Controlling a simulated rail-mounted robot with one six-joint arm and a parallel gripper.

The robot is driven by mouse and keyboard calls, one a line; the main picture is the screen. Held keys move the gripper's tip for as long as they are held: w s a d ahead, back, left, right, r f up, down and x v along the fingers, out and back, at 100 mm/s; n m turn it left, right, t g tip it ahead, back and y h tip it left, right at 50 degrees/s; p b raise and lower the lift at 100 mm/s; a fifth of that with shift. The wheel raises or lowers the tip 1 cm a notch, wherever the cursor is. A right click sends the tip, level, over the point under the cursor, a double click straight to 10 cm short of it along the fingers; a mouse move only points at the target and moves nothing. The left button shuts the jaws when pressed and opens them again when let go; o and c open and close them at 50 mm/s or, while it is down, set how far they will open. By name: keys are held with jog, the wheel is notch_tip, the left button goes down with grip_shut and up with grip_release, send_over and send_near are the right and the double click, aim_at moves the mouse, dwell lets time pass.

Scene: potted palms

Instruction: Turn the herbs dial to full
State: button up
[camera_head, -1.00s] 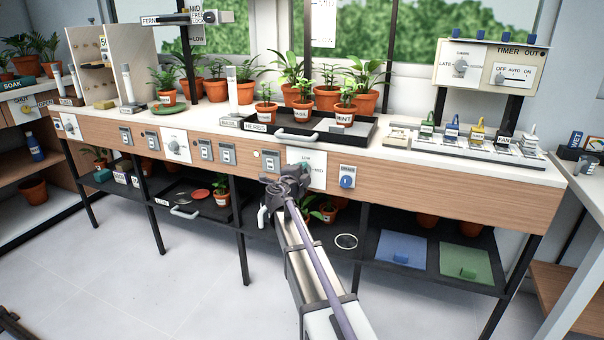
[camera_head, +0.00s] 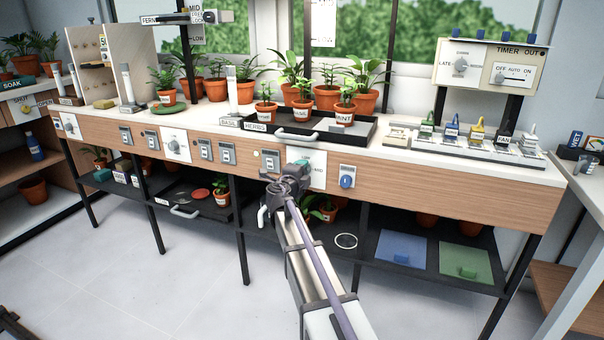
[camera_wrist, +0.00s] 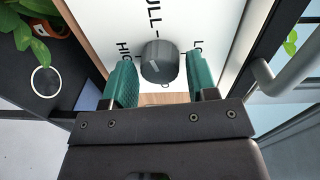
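The herbs dial (camera_wrist: 160,62) is a dark grey round knob on a white panel in the wrist view. Parts of the labels FULL, HIGH and LOW show around it, with FULL at the top of that view. My gripper (camera_wrist: 158,66) is open, with one green finger on each side of the knob and a narrow gap on both sides. In the head view the white panel (camera_head: 318,158) is on the bench front below the HERBS tray, and my gripper (camera_head: 303,168) covers the knob there. The pointer's setting cannot be made out.
A black HERBS tray (camera_head: 340,138) with potted herbs and a front handle (camera_head: 297,135) sits above the panel. A blue knob (camera_head: 347,181) is just right of the panel, and a grey switch (camera_head: 270,161) just left. A lower shelf (camera_head: 375,262) runs beneath.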

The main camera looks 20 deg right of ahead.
jog(key=shift+o, duration=0.8)
jog(key=v, duration=1)
jog(key=shift+s+a+p, duration=0.25)
jog(key=shift+a+p, duration=0.1)
